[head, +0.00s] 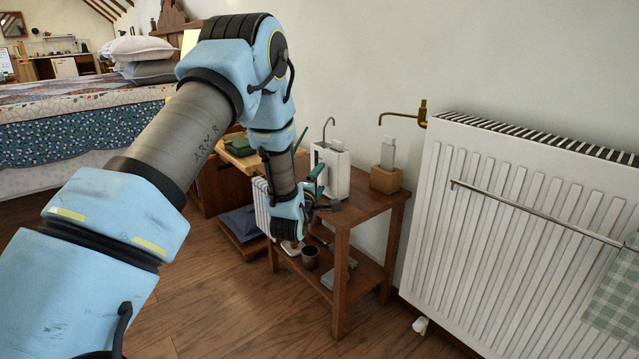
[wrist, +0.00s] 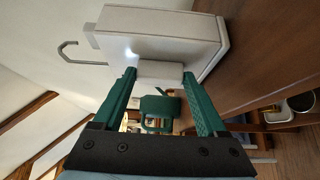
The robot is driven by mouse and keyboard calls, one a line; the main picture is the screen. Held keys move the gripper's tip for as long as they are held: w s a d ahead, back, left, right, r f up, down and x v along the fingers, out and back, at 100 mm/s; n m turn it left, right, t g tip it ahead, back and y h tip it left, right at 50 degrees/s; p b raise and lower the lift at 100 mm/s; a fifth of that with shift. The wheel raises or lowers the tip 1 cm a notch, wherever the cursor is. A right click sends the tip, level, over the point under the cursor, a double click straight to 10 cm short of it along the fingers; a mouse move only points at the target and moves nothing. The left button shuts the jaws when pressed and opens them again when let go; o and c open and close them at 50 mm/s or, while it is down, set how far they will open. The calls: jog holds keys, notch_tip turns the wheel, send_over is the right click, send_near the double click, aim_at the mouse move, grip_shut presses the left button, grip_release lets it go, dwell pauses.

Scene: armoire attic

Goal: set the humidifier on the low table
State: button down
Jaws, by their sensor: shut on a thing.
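The humidifier appears to be the white box (head: 332,170) with a thin bent spout on top, at the wooden table (head: 368,204) in the head view. It also shows in the wrist view (wrist: 165,35), where a pale block sticks out of its near face. My gripper (wrist: 160,78) has its green fingers on either side of this block and is shut on it. In the head view my gripper (head: 318,192) is at the box's near side, partly hidden by my wrist. The box looks upright at the tabletop; I cannot tell whether it rests there or hangs just above.
A white bottle-like thing on a wooden block (head: 386,180) stands to the right on the table, under a brass tap (head: 405,115). A dark cup (head: 310,257) sits on the lower shelf. A white radiator (head: 520,220) stands right of the table. Open floor lies in front.

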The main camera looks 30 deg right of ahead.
jog(key=shift+r, duration=0.1)
grip_release()
jog(key=shift+f, duration=0.2)
jog(key=shift+r, duration=0.25)
jog(key=p+v, duration=0.1)
jog(key=v, duration=1.1)
